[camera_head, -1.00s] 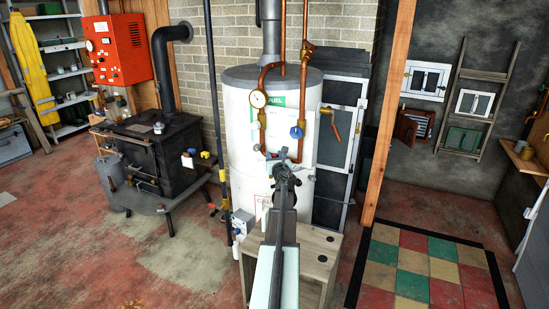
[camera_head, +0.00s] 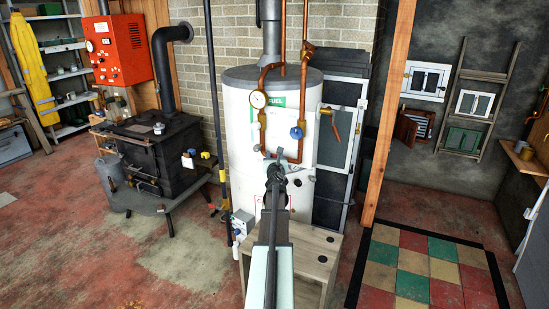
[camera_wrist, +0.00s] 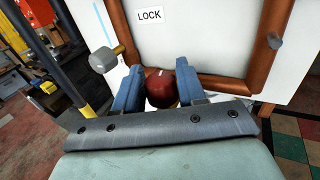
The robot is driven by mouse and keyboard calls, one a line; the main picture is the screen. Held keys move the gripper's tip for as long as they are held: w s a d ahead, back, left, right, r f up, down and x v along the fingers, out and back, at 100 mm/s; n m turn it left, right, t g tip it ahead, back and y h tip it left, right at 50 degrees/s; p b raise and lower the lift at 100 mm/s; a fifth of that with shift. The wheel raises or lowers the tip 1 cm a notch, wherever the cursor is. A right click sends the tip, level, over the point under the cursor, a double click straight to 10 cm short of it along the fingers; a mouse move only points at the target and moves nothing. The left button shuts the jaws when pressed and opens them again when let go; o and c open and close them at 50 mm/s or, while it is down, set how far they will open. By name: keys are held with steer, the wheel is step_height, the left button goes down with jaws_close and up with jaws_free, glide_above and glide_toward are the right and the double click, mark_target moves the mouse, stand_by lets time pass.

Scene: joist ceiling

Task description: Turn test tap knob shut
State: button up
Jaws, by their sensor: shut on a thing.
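A dark red round knob (camera_wrist: 160,88) with a pale mark on its top sits between the two blue fingers of my gripper (camera_wrist: 160,70) in the wrist view. The fingers are closed on its left and right sides. In the head view my gripper (camera_head: 275,167) is against the front of the white tank (camera_head: 243,130), below the copper pipe loop. The gripper hides the knob there. I cannot tell the knob's turn angle.
Copper pipe (camera_wrist: 235,85) runs close behind and right of the fingers. A grey cylindrical fitting (camera_wrist: 103,60) stands close to their left. A wooden cabinet (camera_head: 317,260) stands below my arm.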

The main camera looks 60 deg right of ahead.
steer(key=shift+f, duration=0.1)
steer(key=o, duration=0.9)
steer(key=shift+a, duration=0.15)
steer(key=v, duration=1.3)
steer(key=shift+s+a, duration=0.2)
steer(key=shift+a, duration=0.05)
